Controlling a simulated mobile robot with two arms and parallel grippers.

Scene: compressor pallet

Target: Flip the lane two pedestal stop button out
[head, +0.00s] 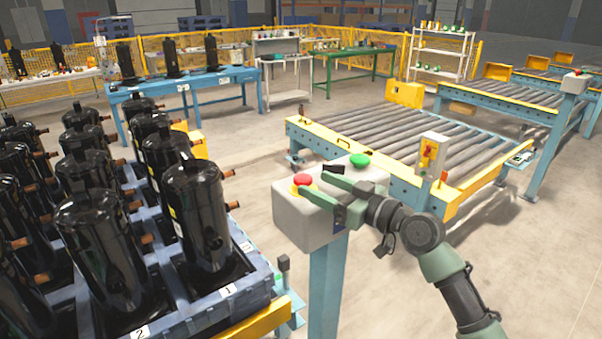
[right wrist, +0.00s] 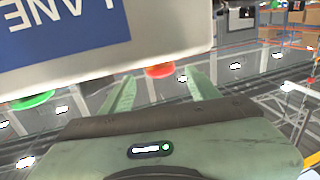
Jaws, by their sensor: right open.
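The pedestal stop button (head: 303,180) is a red button on a yellow base, on top of a light grey box (head: 290,212) on a blue post. A green button (head: 360,160) sits beside it on the same box. My right gripper (head: 313,182) is open, its green fingers reaching across the box top to the red button. In the right wrist view the red button (right wrist: 160,71) shows between the two fingertips (right wrist: 158,82), partly hidden by the box; contact cannot be told. The green button (right wrist: 33,100) is at left. My left gripper is not in view.
A pallet (head: 225,292) crowded with black compressors stands close on the left. Open floor lies between pallet and conveyor.

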